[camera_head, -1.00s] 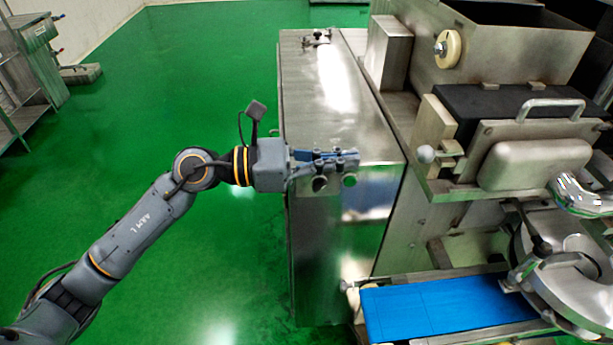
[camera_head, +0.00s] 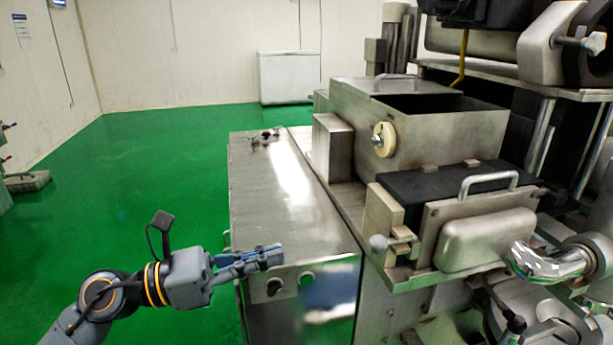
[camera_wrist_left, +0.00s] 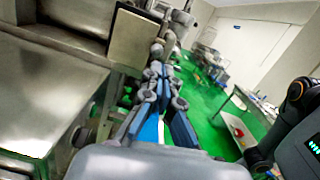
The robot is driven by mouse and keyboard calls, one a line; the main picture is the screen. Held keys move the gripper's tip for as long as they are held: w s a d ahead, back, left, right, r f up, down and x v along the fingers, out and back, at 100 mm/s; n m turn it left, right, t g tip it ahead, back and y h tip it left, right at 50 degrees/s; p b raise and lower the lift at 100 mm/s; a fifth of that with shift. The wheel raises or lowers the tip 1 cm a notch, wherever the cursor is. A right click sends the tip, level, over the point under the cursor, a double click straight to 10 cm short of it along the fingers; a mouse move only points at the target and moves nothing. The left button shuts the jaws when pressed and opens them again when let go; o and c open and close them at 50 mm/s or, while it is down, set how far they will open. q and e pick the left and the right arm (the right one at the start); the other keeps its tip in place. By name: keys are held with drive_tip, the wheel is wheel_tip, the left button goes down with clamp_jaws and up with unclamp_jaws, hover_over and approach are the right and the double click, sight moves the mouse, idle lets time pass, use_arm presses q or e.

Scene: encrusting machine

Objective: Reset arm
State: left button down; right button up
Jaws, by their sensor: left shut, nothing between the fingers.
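My left gripper (camera_head: 280,255) reaches in from the lower left in the head view. Its fingers are shut with nothing between them. It shows in front of the upper front edge of a steel cabinet (camera_head: 270,190), just above two round knobs, a left knob (camera_head: 273,287) and a right knob (camera_head: 306,278). I cannot tell whether the fingers touch the cabinet. In the left wrist view the blue-padded fingers of the same gripper (camera_wrist_left: 158,72) point away from the camera. My right gripper is in neither view.
The encrusting machine fills the right side, with an open hopper (camera_head: 415,118), a handled steel cover (camera_head: 485,238) and a shiny curved pipe (camera_head: 545,262). Open green floor (camera_head: 160,170) lies left of the cabinet. A white chest (camera_head: 290,78) stands by the back wall.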

use_arm(q)
drive_tip(key=w+a+n+t+y, duration=0.2)
drive_tip(key=a+n+t+y, duration=0.2)
drive_tip(key=n+t, duration=0.55)
drive_tip(key=w+a+n+t+y, duration=0.25)
drive_tip(key=n+t+y, duration=0.2)
drive_tip(key=n, duration=0.95)
drive_tip(key=s+a+f+n+g+y, duration=0.1)
drive_tip(key=a+f+n+g+y, duration=0.1)
drive_tip(key=a+f+n+y, duration=0.45)
drive_tip(key=s+a+f+n+g+y, duration=0.15)
drive_tip(key=f+n+y, duration=0.25)
drive_tip(key=f+n, duration=0.5)
drive_tip(key=s+d+f+n+g+h, duration=0.1)
drive_tip(key=s+d+f+n+g, duration=0.2)
drive_tip(key=s+f+n+g, duration=1)
drive_tip(key=s+f+m+g, duration=0.1)
drive_tip(key=s+f+m, duration=0.3)
drive_tip(key=f, duration=1.2)
drive_tip(key=s+f+m+g, duration=0.1)
drive_tip(key=s+f, duration=0.5)
drive_tip(key=f, duration=1)
drive_tip(key=s+a+f+g, duration=0.1)
drive_tip(key=s+a+f, duration=0.2)
drive_tip(key=s+f, duration=1.4)
drive_tip(key=shift+s+f, duration=0.15)
drive_tip(key=shift+f, duration=0.2)
